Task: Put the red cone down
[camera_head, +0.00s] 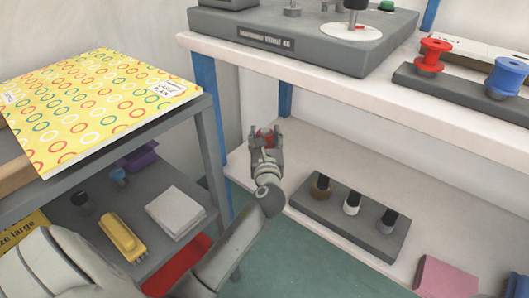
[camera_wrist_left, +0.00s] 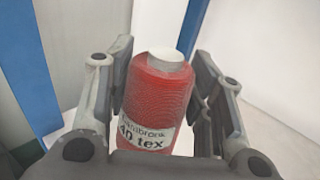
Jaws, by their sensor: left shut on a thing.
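The red cone (camera_wrist_left: 160,92) is a red thread cone with a pale top and a label reading "40 tex". It stands between the fingers of my left gripper (camera_wrist_left: 160,110) in the left wrist view. In the head view my left gripper (camera_head: 265,137) is shut on the red cone (camera_head: 264,134), over the back left of the white lower shelf (camera_head: 300,150). Whether the cone's base touches the shelf is hidden. My right gripper is not in view.
A blue post (camera_head: 205,100) and grey shelving with a yellow stapler-like item (camera_head: 122,238) are at left. The upper shelf (camera_head: 300,70) overhangs.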

